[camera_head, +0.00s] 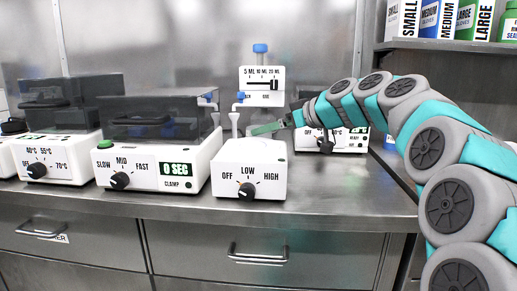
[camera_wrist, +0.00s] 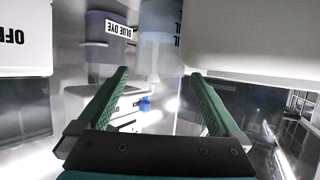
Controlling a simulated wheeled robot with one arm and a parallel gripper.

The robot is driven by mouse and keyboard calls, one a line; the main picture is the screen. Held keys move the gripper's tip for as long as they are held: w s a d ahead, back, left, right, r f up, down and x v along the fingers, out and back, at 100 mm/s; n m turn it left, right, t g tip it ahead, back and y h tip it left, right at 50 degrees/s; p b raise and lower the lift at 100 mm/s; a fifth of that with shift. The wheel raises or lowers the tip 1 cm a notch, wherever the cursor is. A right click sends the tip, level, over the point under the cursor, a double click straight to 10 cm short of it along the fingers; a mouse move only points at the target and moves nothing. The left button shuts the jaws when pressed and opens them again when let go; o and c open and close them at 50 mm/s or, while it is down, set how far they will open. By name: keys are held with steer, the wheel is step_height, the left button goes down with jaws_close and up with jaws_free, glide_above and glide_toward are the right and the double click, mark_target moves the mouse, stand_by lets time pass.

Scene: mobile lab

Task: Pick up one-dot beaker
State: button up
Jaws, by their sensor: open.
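I cannot make out a beaker with one dot in either view. My gripper (camera_head: 268,128) reaches in from the right above the bench, behind and above the white OFF/LOW/HIGH box. In the wrist view my gripper (camera_wrist: 157,75) shows two green fingers spread apart with nothing held between them. Beyond the fingertips stands a pale, see-through cylinder (camera_wrist: 158,40) with dark marks at its right edge; I cannot tell what it is. Beside it is a bluish container (camera_wrist: 108,30) with a BLUE DYE label.
The OFF/LOW/HIGH box (camera_head: 248,169) stands near the bench's front edge. A shaker (camera_head: 155,150) is left of it, a temperature unit (camera_head: 58,155) further left. A white dispenser (camera_head: 261,82) rises behind. The metal bench (camera_head: 345,198) is clear at front right.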

steer(key=x, duration=0.5)
steer(key=shift+w+a+f, duration=0.2)
steer(key=shift+c, duration=0.2)
steer(key=c, duration=1.2)
